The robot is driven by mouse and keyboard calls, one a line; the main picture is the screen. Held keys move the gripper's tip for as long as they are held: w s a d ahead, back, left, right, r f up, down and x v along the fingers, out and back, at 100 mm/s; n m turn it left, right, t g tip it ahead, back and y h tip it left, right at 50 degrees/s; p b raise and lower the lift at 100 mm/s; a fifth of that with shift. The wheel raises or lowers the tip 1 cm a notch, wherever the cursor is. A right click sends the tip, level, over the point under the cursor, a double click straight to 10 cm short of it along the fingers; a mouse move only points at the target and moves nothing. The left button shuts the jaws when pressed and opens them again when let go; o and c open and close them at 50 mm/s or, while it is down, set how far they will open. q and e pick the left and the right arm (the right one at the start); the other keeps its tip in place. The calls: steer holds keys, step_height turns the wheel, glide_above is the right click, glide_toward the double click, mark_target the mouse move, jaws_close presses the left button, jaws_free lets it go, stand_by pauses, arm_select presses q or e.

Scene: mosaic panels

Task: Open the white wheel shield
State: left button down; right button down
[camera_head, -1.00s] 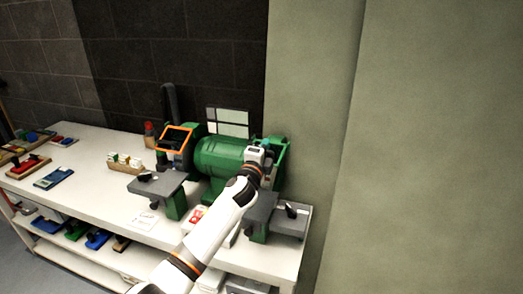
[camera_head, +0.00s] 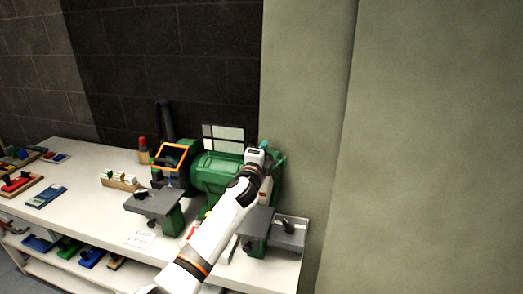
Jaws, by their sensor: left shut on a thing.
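A green bench grinder (camera_head: 213,172) stands on the workbench. Its left wheel has a shield with an orange frame (camera_head: 173,152), tilted up. My left arm reaches in from below to the grinder's right wheel. My left gripper (camera_head: 259,151) is shut at the top front of the right wheel housing (camera_head: 278,165), where it holds the white wheel shield. The hand and arm hide the shield, the fingertips and most of the right wheel. My right gripper is not in view.
Grey tool rests stand before the left (camera_head: 155,203) and right (camera_head: 257,222) wheels. A grey tray (camera_head: 290,234) lies at the bench's right end, near the pale wall. A wooden block (camera_head: 120,182) with small white pieces and a blue tray (camera_head: 46,196) lie left.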

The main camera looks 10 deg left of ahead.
arm_select(q)
steer(key=shift+f, duration=0.3)
stand_by(0.6)
steer(key=c, duration=1.8)
jaws_free()
steer(key=shift+w, duration=0.1)
steer(key=shift+s+r+p, duration=0.1)
steer(key=shift+s+p, duration=0.15)
steer(key=shift+p, duration=0.35)
steer(key=s+r+p, duration=0.1)
steer(key=p, duration=0.1)
steer(key=s+p, duration=0.2)
steer(key=shift+r, duration=0.4)
steer(key=shift+s+a+r+p, duration=0.1)
steer(key=shift+s+r+p, duration=0.5)
steer(key=shift+s+p, duration=0.7)
steer(key=shift+s+a+r+p, duration=0.1)
steer(key=shift+s+r+p, duration=0.7)
steer(key=shift+s, duration=0.85)
steer(key=shift+s+a+r+p, duration=0.1)
steer(key=shift+s+r+p, duration=0.35)
steer(key=shift+s+p, duration=0.9)
